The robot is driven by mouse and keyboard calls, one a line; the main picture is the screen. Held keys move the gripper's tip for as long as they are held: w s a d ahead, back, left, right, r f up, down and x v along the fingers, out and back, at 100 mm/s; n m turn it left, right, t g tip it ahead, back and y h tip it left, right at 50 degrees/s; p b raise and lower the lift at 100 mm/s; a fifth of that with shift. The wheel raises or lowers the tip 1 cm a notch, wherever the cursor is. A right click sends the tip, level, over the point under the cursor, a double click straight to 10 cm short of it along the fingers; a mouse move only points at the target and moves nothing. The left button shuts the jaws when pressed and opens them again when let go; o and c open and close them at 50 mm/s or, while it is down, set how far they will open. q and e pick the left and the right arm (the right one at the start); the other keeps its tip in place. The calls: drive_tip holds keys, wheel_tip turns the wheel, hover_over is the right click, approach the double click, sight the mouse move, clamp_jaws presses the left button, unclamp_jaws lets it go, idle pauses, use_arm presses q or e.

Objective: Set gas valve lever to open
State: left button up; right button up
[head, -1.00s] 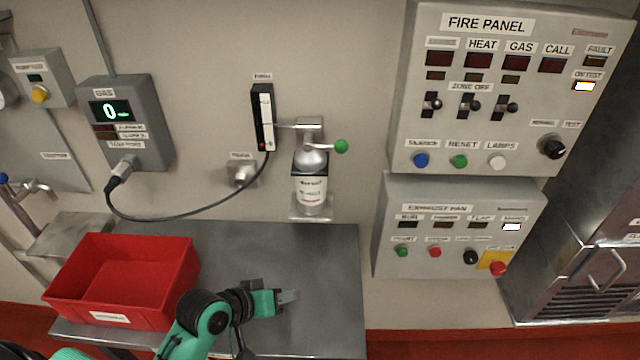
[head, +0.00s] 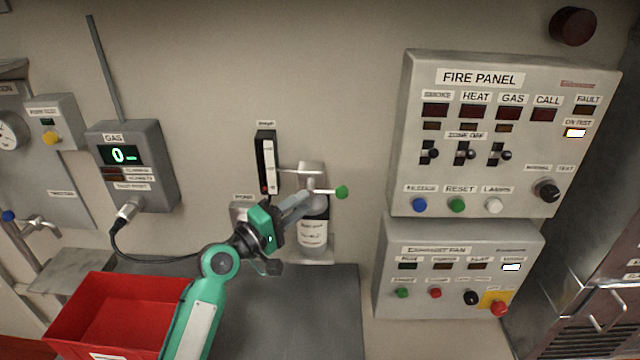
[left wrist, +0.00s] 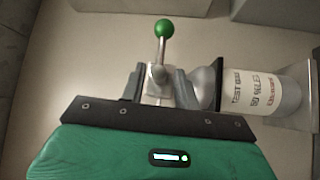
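The gas valve lever is a thin metal arm with a green ball knob (head: 341,192), pointing right from the valve on top of the gas bottle (head: 313,234). My left gripper (head: 303,200) is just left of the knob, in front of the valve, and partly hides valve and bottle neck. In the left wrist view, its two fingers (left wrist: 160,85) are apart on either side of the lever's metal stem, with the green knob (left wrist: 164,28) beyond the tips. Whether a finger touches the stem cannot be told. My right gripper is not in view.
A flow gauge (head: 266,165) is joined to the valve at its left. The fire panel (head: 400,150) and exhaust fan panel (head: 384,268) are on the wall to the right. A red bin (head: 75,310) stands on the grey bench (head: 335,300), whose right part is clear.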

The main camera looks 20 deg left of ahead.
sight(320, 192)
use_arm(q)
drive_tip(key=p+x, duration=0.1)
drive_tip(key=x, duration=0.4)
drive_tip(key=shift+r, duration=0.15)
drive_tip(key=shift+p+x, duration=0.45)
drive_tip(key=shift+x, duration=0.3)
drive_tip(key=shift+f, duration=0.2)
clamp_jaws()
